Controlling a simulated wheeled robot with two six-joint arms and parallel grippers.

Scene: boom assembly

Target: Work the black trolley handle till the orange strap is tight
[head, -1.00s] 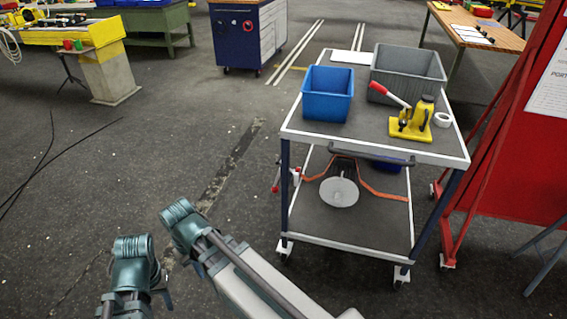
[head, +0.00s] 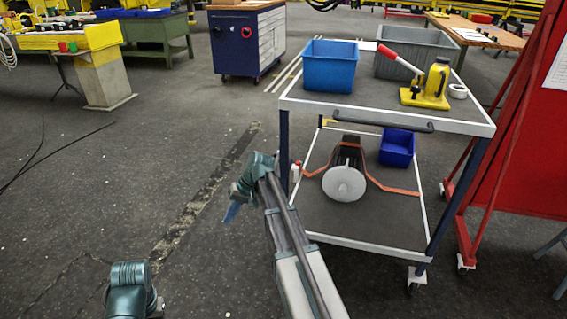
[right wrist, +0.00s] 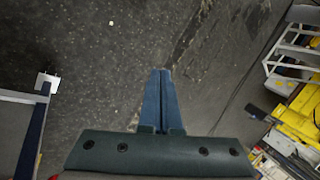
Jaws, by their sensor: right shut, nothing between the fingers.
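The trolley (head: 468,121) stands right of centre in the head view. Its black handle (head: 382,122) runs along the front edge of the top shelf. The orange strap (head: 388,188) runs on the lower shelf on both sides of a dark drum with a pale round end (head: 344,184). Its right part droops towards the shelf edge; its tension I cannot tell. My right gripper (head: 232,212) is left of the trolley's front-left post, pointing down and apart from the handle. The right wrist view shows its blue fingers (right wrist: 161,72) shut and empty. My left gripper is out of view.
The top shelf holds a blue bin (head: 329,66), a grey bin (head: 412,52), a yellow jack with a red-tipped lever (head: 432,84) and a white roll (head: 457,91). A small blue bin (head: 397,148) is below. A red panel (head: 525,150) stands close right.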

